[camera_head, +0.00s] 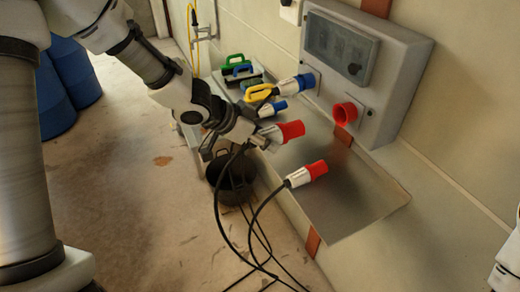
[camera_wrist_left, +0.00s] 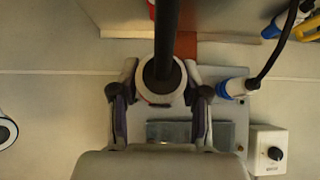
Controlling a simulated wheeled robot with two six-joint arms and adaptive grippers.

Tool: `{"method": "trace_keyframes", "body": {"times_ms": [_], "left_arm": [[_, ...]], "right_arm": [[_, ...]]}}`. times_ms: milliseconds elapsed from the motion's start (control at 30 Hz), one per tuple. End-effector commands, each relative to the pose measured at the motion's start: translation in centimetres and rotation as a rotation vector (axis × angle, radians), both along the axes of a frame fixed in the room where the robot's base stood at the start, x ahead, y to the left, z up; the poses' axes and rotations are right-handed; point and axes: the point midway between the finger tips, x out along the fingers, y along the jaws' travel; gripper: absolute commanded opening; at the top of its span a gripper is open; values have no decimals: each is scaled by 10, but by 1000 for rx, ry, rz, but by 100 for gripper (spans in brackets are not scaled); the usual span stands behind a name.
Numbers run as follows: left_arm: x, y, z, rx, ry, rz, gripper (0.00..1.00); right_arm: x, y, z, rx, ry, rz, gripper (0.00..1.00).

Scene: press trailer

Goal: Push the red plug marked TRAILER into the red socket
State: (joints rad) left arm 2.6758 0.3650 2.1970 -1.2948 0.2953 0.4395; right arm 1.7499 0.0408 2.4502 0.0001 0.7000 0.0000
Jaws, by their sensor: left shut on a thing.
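My left gripper (camera_head: 258,134) is shut on a plug with a red front (camera_head: 290,130) and a white back end. The plug is held above the metal shelf, its red front toward the grey box, apart from the red socket (camera_head: 347,113). In the left wrist view, the gripper's fingers (camera_wrist_left: 160,95) close on both sides of the plug's white back end (camera_wrist_left: 163,80), where a black cable leaves it. A second red plug (camera_head: 315,169) with a white collar lies near the shelf's front edge. Lettering on both plugs is too small to read. My right gripper is not in view.
A smaller blue plug (camera_head: 278,106) is beside the held plug. The metal shelf (camera_head: 350,200) is clear at right. Cables hang near a black bucket (camera_head: 236,180).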

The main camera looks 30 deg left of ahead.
Motion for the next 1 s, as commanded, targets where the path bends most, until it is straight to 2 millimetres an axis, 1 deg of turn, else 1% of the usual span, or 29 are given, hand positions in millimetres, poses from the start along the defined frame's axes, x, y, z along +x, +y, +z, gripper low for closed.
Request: {"method": "trace_keyframes", "body": {"times_ms": [167, 700, 800, 1000], "left_arm": [[11, -8, 1, 3, 0, 1, 4], [61, -48, 0, 1, 0, -2, 4], [70, -55, 3, -1, 2, -1, 4], [82, -64, 1, -2, 1, -1, 4]], "right_arm": [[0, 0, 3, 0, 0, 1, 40], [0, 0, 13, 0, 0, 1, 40], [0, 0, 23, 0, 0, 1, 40], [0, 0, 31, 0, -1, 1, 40]]}}
